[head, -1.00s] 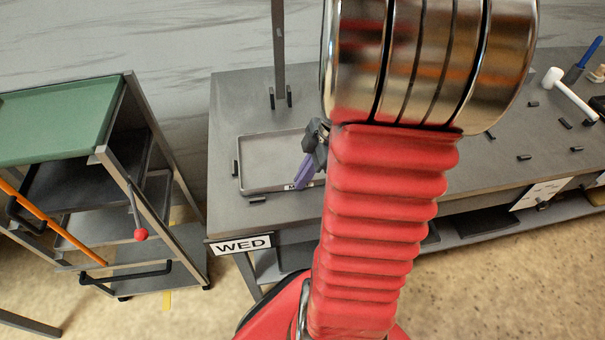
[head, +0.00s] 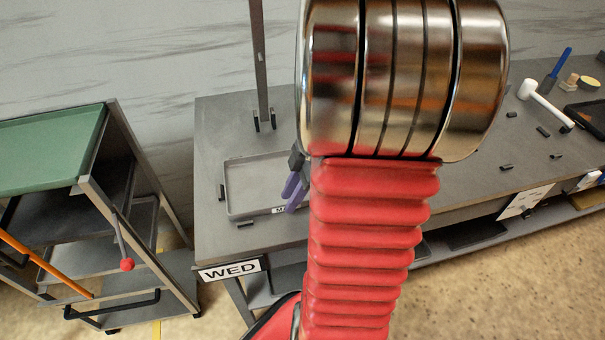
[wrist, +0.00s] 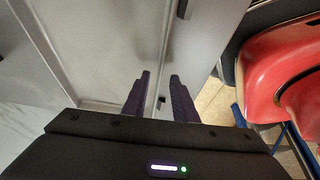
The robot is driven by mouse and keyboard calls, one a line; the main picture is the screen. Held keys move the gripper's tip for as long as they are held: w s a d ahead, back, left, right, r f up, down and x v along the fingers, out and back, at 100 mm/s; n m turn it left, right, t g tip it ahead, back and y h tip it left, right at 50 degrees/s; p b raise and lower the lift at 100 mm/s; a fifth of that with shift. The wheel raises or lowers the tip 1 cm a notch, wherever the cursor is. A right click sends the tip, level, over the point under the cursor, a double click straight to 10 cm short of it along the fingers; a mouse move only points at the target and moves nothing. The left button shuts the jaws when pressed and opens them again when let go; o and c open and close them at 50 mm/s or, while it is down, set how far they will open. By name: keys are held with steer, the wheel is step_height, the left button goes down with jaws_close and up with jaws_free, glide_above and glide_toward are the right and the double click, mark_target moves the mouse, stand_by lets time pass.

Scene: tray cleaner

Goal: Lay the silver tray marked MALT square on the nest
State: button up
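The grey-silver tray (head: 232,209) lies on the left part of the table in the head view. Its front label shows only a first letter M; my gripper covers the rest. My gripper (head: 293,187) is at the tray's front right, its purple fingers pointing down. In the wrist view my gripper (wrist: 154,85) has its fingers apart, with the tray's wall (wrist: 168,45) running between them. I cannot tell whether a finger touches it. Small black blocks (head: 222,192) stand by the tray's left and front; I cannot tell whether they mark the nest.
A WED sign (head: 229,270) hangs on the table's front edge. More black blocks (head: 543,131) stand on the right, with a white mallet (head: 540,100) behind. A post (head: 260,60) rises behind the tray. A rack with a green top (head: 50,150) stands left, across a gap.

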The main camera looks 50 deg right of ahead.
steer(key=v, duration=1.2)
steer(key=shift+r, duration=0.4)
steer(key=a+r+m+t+h, duration=0.1)
steer(key=a+m, duration=0.4)
steer(key=a, duration=0.7)
steer(key=w+a+r+m+t+h, duration=0.1)
steer(key=a+r+m, duration=0.3)
steer(key=a, duration=0.9)
steer(key=shift+w+a+m+t+h, duration=0.2)
steer(key=shift+a+m+t+h, duration=0.2)
steer(key=shift+m+h, duration=0.6)
